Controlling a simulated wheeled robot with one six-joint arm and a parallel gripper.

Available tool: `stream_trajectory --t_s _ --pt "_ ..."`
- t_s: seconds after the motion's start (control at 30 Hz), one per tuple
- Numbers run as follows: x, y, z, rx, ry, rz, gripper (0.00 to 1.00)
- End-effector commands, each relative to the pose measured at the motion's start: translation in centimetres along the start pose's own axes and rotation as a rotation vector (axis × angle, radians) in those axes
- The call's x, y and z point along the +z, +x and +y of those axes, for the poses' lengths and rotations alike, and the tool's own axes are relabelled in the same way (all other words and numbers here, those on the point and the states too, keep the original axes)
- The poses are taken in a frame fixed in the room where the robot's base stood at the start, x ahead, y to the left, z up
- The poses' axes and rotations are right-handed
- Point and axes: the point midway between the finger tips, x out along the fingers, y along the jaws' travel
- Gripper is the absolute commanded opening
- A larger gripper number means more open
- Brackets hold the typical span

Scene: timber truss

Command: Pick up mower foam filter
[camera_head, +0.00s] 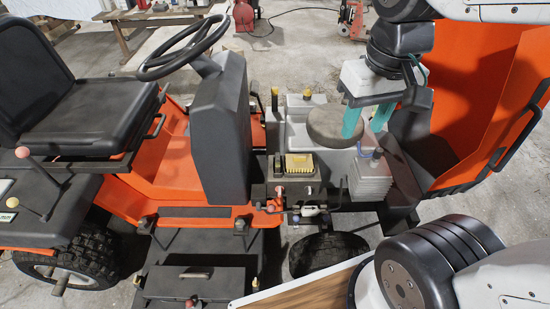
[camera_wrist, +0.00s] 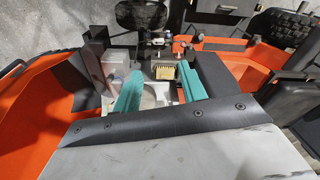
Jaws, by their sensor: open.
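The mower foam filter (camera_head: 300,163) looks to be the small yellow, ridged block in a dark open housing on the mower's engine. It also shows in the wrist view (camera_wrist: 165,73), beyond the fingertips and near the right finger. My gripper (camera_head: 363,132) has two teal fingers and hangs above the engine, to the right of and behind the yellow block in the head view. The fingers are apart and empty; in the wrist view my gripper (camera_wrist: 159,72) points towards the block without visibly touching it.
A round grey-brown part (camera_head: 332,125) lies close beside the left finger. A steering column (camera_head: 222,125), the orange hood (camera_head: 470,90) and a ribbed grey part (camera_head: 370,180) stand around the engine. A yellow-capped post (camera_head: 275,100) rises behind the block.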

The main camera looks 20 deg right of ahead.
Motion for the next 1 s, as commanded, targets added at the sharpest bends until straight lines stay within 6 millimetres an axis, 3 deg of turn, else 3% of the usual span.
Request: stream_trajectory --t_s 0.27,0.47,0.6,0.8,1.0 --pt "-11.1 4.7 -1.5 0.0 0.067 -0.039 0.42" --pt "-18.4 10.9 -2.5 0.003 0.124 -0.058 0.42" --pt "-22.6 16.7 -3.2 0.005 0.164 -0.073 0.42" --pt "-26.9 26.2 -4.0 0.01 0.221 -0.091 0.42" --pt "-28.8 33.6 -4.7 0.014 0.261 -0.101 0.42"
